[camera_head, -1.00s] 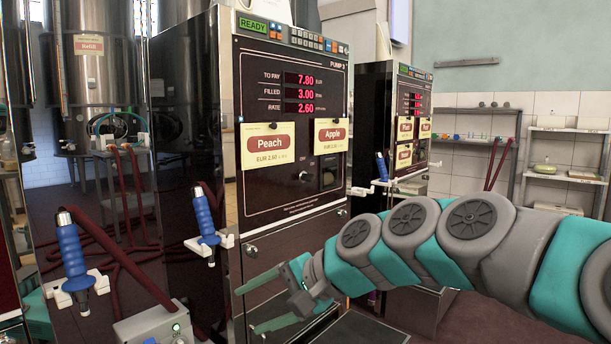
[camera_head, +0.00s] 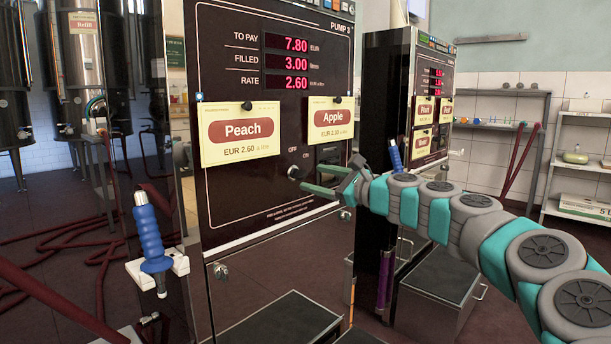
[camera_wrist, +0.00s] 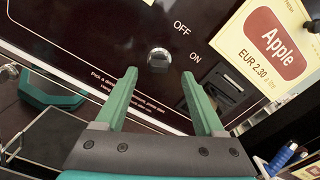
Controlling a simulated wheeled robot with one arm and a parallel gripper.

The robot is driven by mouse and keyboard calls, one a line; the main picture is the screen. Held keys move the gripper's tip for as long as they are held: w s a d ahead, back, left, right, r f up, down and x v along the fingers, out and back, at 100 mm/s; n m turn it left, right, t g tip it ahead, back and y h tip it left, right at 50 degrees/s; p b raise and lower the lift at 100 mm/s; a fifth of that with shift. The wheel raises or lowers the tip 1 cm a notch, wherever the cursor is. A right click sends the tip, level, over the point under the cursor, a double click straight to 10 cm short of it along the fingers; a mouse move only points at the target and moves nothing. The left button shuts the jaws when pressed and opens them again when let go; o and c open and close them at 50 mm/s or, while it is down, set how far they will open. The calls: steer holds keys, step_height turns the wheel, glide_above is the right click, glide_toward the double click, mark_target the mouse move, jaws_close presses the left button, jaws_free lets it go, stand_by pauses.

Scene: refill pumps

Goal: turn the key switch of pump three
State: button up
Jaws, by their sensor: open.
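Pump three (camera_head: 235,60) is a dark panel with red readings of 7.80, 3.00 and 2.60. Its key switch (camera_head: 294,172) is a small silver knob low on the panel, beside the OFF and ON marks. In the wrist view the knob (camera_wrist: 158,58) lies just beyond the gap between my fingertips, roughly centred. My gripper (camera_head: 309,176) reaches in from the right, its green fingers open and pointing at the panel. In the wrist view my gripper (camera_wrist: 158,73) is empty. Whether the fingertips touch the panel, and which way the key points, I cannot tell.
The Peach card (camera_head: 240,133) and the Apple card (camera_head: 331,124) hang above the switch. A dark slot (camera_wrist: 228,90) is right of it in the wrist view. A blue nozzle (camera_head: 150,240) hangs at left. Another pump (camera_head: 388,120) stands behind my arm. Dark steps (camera_head: 285,325) stand below.

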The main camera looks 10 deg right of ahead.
mark_target(305, 175)
steer(key=shift+x, duration=2.1)
jaws_close()
